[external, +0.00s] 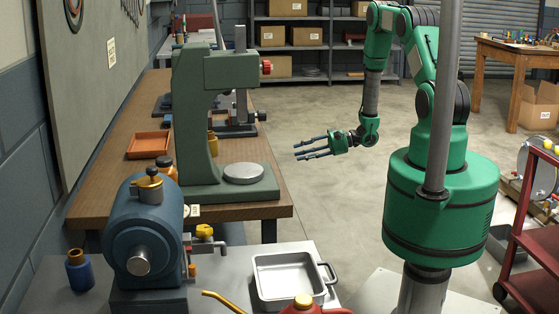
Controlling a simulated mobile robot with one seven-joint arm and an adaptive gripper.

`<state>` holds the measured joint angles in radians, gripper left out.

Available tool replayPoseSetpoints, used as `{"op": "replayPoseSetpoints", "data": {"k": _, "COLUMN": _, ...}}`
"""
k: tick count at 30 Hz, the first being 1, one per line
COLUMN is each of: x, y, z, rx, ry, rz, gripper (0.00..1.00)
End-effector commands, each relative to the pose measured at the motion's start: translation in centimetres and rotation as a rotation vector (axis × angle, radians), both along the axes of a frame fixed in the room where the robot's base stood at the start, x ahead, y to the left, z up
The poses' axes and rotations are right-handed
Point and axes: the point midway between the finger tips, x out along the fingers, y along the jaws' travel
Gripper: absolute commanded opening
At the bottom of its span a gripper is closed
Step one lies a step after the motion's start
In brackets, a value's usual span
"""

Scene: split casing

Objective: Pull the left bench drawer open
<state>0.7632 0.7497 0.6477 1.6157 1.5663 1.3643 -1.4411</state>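The wooden workbench (115,190) runs along the left wall in the external view, with its long edge facing the open floor. No drawer front or handle can be made out on it, so I cannot tell how the left drawer stands. My gripper (297,152) hangs in free air to the right of the bench, at the end of my green arm. Its dark fingers point left toward the bench, are spread apart and hold nothing. A gap shows in the picture between the fingertips and the bench.
A green press (195,110) and an orange tray (149,145) stand on the bench. In front are a blue machine (143,235) and a metal pan (288,279) on a grey table. A red cart (540,245) stands at right.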

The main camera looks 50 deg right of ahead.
Motion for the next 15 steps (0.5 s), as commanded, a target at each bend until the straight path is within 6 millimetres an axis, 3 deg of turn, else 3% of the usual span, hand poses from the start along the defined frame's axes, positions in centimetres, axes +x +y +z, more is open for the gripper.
{"op": "replayPoseSetpoints", "data": {"k": 15, "x": 5.4, "y": 5.5, "z": -1.7, "rx": -0.001, "ry": 0.0, "rz": 0.003, "gripper": 0.35}}
